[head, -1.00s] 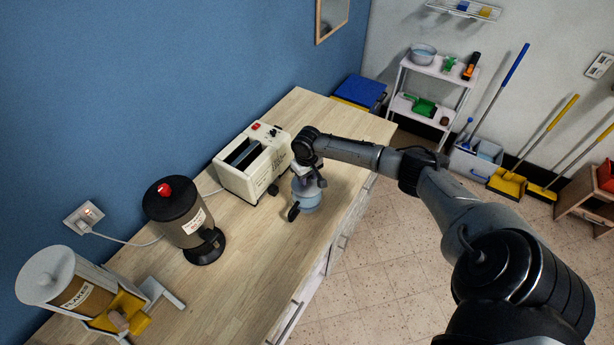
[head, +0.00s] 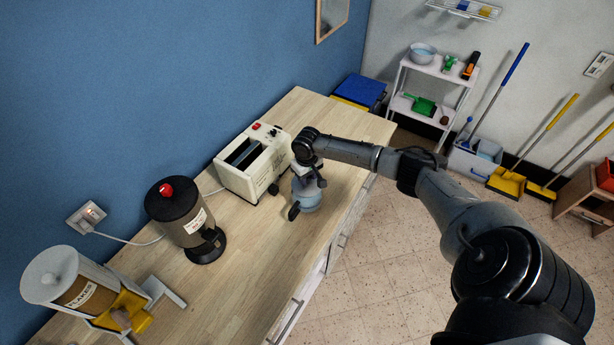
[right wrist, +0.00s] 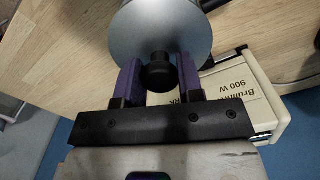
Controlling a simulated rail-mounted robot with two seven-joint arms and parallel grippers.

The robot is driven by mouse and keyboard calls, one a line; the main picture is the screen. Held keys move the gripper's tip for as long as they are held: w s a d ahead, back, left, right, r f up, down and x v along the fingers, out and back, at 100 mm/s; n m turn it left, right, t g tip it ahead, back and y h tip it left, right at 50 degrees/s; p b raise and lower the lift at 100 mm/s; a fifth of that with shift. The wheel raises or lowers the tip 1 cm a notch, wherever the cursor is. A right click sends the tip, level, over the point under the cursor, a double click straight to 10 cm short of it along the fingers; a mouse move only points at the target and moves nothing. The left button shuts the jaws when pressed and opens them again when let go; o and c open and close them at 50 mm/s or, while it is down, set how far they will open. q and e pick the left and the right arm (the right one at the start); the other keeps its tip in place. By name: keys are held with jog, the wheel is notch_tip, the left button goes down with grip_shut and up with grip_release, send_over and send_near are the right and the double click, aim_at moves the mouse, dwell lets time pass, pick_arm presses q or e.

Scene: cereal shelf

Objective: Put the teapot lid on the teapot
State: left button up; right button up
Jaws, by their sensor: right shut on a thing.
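The light blue teapot (head: 309,200) stands on the wooden counter near its front edge, with its black handle toward the lower left. My right gripper (head: 309,180) is directly above the teapot, pointing down. In the right wrist view, its purple-padded fingers are shut on the black knob of the round grey teapot lid (right wrist: 160,28). The lid hides what is beneath it, so I cannot tell whether it touches the teapot rim. My left gripper is not in view.
A cream toaster (head: 252,165) stands close behind and left of the teapot; it also shows in the right wrist view (right wrist: 235,95). A dark dispenser (head: 183,220) and a flakes dispenser (head: 85,285) stand farther left. The counter (head: 235,270) is clear at the front.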

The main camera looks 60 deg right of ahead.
jog(key=shift+f, duration=0.2)
jog(key=shift+f+b, duration=0.3)
jog(key=shift+f, duration=0.15)
jog(key=o, duration=1)
jog(key=shift+r, duration=0.5)
notch_tip(320, 180, up, 13)
jog(key=shift+b, duration=0.45)
jog(key=shift+f, duration=0.15)
